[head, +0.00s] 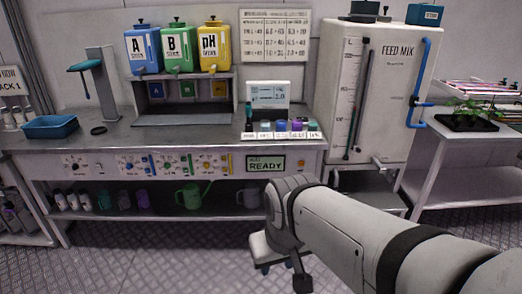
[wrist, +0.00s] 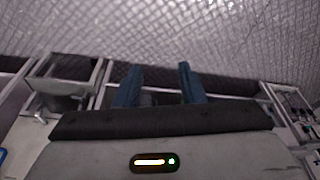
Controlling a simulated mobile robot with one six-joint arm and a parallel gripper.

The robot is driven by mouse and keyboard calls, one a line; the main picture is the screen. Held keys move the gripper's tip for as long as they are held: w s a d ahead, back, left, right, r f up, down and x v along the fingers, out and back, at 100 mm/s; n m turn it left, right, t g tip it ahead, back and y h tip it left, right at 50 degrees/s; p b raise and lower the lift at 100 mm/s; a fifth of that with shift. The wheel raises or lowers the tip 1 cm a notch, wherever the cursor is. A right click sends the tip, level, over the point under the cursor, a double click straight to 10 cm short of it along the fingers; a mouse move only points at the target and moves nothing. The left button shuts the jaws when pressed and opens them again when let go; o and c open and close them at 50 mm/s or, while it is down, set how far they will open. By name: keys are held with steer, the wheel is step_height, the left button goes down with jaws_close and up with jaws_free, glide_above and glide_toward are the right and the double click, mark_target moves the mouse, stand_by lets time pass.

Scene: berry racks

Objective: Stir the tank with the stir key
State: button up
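The tank is a white box marked FEED MIX (head: 390,110) at the right end of the bench in the head view. It has a level scale and a dark upright tube on its front, a blue pipe on its right side and a small grey fitting low down. Black parts sit on its top. I cannot tell which thing is the stir key. My gripper (head: 282,272) is low in front of the bench, apart from the tank. In the wrist view its two blue fingers (wrist: 158,82) are spread, with nothing held between them.
The steel bench (head: 105,143) carries A, B and pH jugs (head: 178,48), a blue tray (head: 50,127) and a row of small coloured pots (head: 281,127). A panel reads READY (head: 265,163). Bottles and cans stand on the lower shelf. A plant tray (head: 470,123) is at right. Floor in front is clear.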

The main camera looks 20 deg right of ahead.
jaws_close()
stand_by(1.5)
